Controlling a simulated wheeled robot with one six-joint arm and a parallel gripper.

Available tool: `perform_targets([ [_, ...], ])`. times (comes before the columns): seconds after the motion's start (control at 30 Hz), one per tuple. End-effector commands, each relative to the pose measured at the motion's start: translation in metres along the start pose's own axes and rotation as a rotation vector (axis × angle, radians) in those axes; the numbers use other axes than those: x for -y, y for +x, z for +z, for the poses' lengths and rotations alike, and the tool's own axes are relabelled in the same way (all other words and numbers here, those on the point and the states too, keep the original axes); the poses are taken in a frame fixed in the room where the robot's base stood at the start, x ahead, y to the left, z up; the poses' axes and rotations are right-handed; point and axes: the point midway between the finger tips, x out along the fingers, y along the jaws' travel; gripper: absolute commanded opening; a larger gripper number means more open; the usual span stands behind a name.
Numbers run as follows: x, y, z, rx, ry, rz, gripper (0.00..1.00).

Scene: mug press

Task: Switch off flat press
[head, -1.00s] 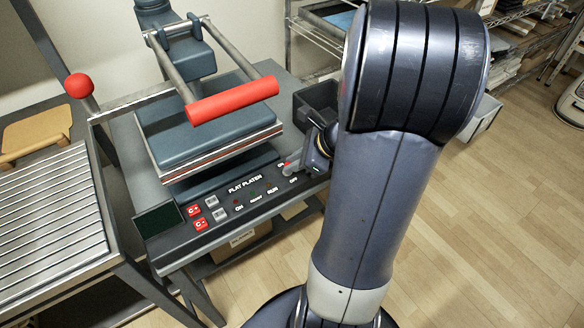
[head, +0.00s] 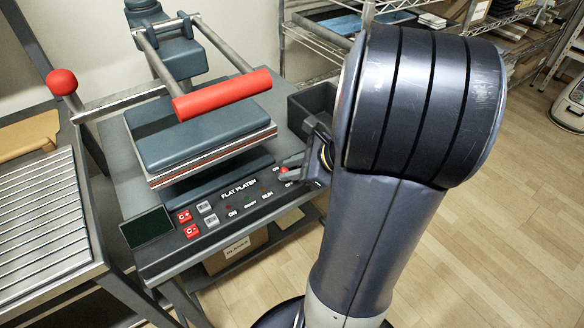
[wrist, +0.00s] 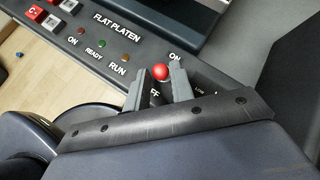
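The flat press (head: 200,140) stands on a dark table, its upper plate above the lower one. Its power switch has a red ball knob (head: 284,170), which also shows in the wrist view (wrist: 161,72) between the ON label (wrist: 175,57) and the partly hidden OFF label (wrist: 154,93). My gripper (head: 290,166) is at the switch. In the wrist view my gripper (wrist: 159,76) is open, one finger on each side of the knob; the right finger looks very close to it. Whether either touches is unclear. The lever's lower part is hidden.
The red lift handle (head: 222,93) overhangs the press. Red and grey buttons (head: 184,217) and a dark display (head: 147,227) lie left on the panel. A dark bin (head: 312,105) stands behind my gripper. A slatted rack (head: 45,205) is at left.

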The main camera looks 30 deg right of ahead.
Motion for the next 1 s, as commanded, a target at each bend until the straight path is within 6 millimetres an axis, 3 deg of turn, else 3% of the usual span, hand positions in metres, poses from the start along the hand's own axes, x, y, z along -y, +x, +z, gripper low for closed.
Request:
perform_targets([
  [0.2, 0.0, 0.0, 0.0, -0.001, 0.0, 0.0, 0.39],
  [0.53, 0.001, -0.007, 0.001, -0.001, 0.0, -0.002, 0.39],
  [1.0, 0.001, -0.086, 0.001, -0.003, 0.002, -0.004, 0.39],
])
